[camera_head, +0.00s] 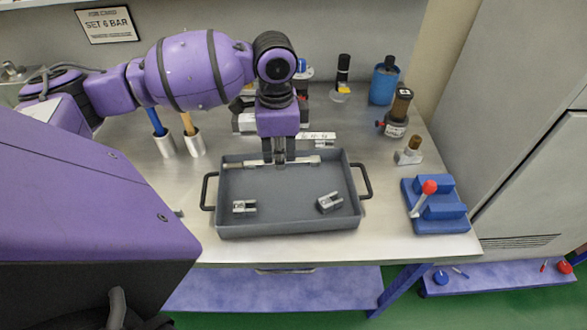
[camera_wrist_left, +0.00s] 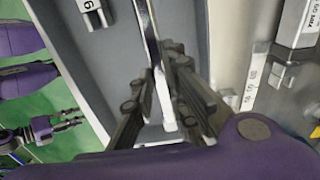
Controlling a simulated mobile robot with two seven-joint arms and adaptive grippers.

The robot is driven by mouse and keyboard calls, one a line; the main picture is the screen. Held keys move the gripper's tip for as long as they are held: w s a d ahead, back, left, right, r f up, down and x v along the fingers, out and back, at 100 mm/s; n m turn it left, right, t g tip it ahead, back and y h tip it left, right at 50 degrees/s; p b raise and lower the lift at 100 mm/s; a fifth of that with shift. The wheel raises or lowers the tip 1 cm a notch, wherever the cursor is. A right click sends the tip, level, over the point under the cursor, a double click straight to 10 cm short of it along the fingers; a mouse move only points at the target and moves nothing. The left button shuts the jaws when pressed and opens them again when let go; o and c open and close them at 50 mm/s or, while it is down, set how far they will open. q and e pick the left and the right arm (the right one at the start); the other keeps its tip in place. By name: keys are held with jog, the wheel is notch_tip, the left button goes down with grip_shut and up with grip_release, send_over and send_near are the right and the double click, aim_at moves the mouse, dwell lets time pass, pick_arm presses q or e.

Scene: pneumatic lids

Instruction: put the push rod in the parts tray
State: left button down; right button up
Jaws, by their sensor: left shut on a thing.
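The push rod (camera_head: 240,164) is a thin, pale metal bar lying crosswise along the back part of the grey parts tray (camera_head: 290,231). My left gripper (camera_head: 279,161) points down over the tray and is shut on the rod near its middle. In the left wrist view the rod (camera_wrist_left: 149,30) runs between the fingers (camera_wrist_left: 162,72), above the tray's grey floor (camera_wrist_left: 112,50). I cannot tell whether the rod touches the tray. My right gripper (camera_wrist_left: 68,124) appears small at the left of the left wrist view; its jaws are too small to read.
Two small metal blocks (camera_head: 244,206) (camera_head: 329,202) lie in the tray. A blue base with a red-knobbed lever (camera_head: 436,205) stands right.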

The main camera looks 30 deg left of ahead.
aim_at(292, 179)
pick_arm(q)
jog(key=w+f, duration=0.1)
jog(key=d+f, duration=0.1)
jog(key=w+f, duration=0.1)
jog(key=shift+w+d+f, duration=0.25)
jog(key=shift+w+f, duration=0.1)
jog(key=shift+f, duration=0.05)
jog(key=shift+w+f, duration=0.1)
jog(key=shift+f, duration=1.45)
jog(key=shift+f, duration=0.1)
jog(key=c, duration=1.7)
grip_release()
notch_tip(292, 179, up, 12)
jog(key=shift+r, duration=0.1)
